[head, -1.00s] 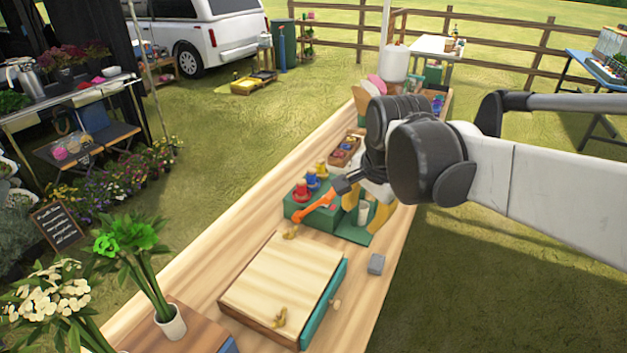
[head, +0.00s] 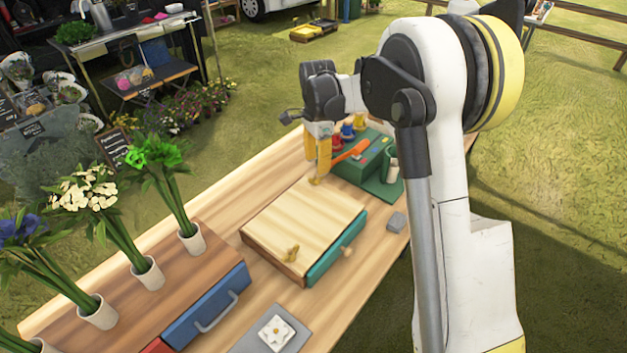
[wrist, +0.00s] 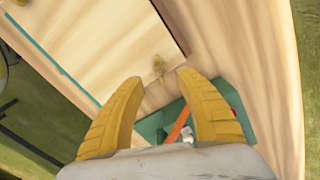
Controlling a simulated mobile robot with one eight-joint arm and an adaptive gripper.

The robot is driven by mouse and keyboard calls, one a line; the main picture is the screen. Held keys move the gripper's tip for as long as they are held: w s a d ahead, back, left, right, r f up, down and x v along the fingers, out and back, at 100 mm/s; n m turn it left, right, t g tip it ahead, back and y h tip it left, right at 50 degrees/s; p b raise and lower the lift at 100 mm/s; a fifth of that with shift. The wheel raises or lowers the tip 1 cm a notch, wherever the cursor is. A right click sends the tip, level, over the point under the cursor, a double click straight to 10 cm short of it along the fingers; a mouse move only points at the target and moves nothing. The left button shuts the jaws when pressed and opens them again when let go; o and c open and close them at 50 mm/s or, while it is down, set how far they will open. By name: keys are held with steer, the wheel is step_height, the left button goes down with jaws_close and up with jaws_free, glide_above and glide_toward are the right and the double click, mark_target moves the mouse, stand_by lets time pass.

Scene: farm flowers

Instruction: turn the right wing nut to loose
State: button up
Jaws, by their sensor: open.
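Two brass wing nuts sit on a pale wooden box lid. The right wing nut (head: 315,181) is at the lid's far edge, and the other wing nut (head: 291,254) is at its near edge. My gripper (head: 317,169) points down with its yellow fingers just above the right wing nut. In the wrist view, my gripper (wrist: 160,80) is open, with its fingers apart and empty. The right wing nut (wrist: 159,65) shows there just beyond the fingertips, between them in line. Whether a finger touches it cannot be told. The box (head: 300,222) has a teal front with a knob.
A green stand (head: 352,172) with coloured spools and an orange-handled tool (head: 350,150) is close behind my gripper. A small grey block (head: 396,222) lies to the right. Flower pots stand on a wooden drawer unit (head: 210,275) at the left. The bench between is clear.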

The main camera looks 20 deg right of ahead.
mark_target(317, 177)
step_height(317, 177, down, 6)
steer(key=shift+b, duration=0.9)
jaws_close()
